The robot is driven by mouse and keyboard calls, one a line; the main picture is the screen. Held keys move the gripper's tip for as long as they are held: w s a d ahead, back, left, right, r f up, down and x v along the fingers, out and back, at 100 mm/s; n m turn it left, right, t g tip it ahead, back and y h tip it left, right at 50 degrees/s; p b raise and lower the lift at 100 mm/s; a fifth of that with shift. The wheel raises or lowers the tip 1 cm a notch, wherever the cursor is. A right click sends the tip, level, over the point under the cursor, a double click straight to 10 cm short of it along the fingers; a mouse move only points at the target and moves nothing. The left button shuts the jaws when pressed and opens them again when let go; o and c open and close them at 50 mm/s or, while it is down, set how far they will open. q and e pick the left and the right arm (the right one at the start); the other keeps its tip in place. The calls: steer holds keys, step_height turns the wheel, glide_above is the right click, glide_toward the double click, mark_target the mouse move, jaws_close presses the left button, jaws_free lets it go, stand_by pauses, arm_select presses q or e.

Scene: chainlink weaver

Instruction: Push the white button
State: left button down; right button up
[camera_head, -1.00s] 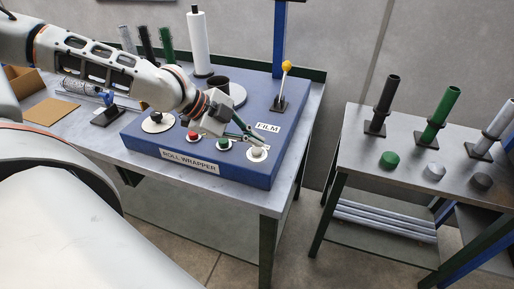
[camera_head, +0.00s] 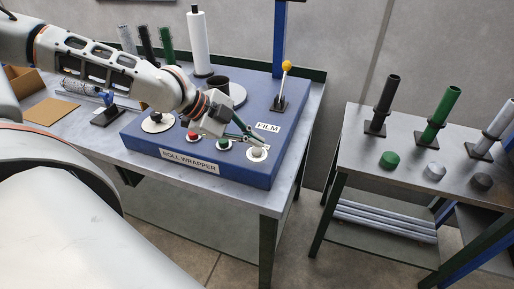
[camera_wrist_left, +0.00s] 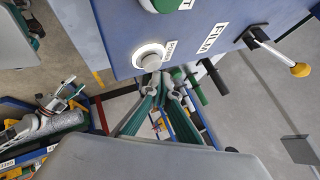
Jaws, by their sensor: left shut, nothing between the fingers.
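The white button (camera_head: 257,153) sits in a pale round collar at the front right corner of the blue roll wrapper (camera_head: 218,172). In the left wrist view the white button (camera_wrist_left: 150,60) shows its round face. My left gripper (camera_head: 259,145) reaches over the panel, with its fingers shut and empty. Its fingertips (camera_wrist_left: 165,80) are right beside the button's edge in the wrist view; I cannot tell whether they touch it. My right gripper is not in view.
A green button (camera_head: 223,143) and a red button (camera_head: 193,135) are left of the white one. A yellow-knobbed lever (camera_head: 286,66) stands behind it. A side table (camera_head: 408,160) on the right holds tubes and round discs.

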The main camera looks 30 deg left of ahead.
arm_select(q)
steer(key=shift+f, duration=0.5)
stand_by(0.4)
steer(key=shift+r+p, duration=0.35)
steer(key=shift+r, duration=0.25)
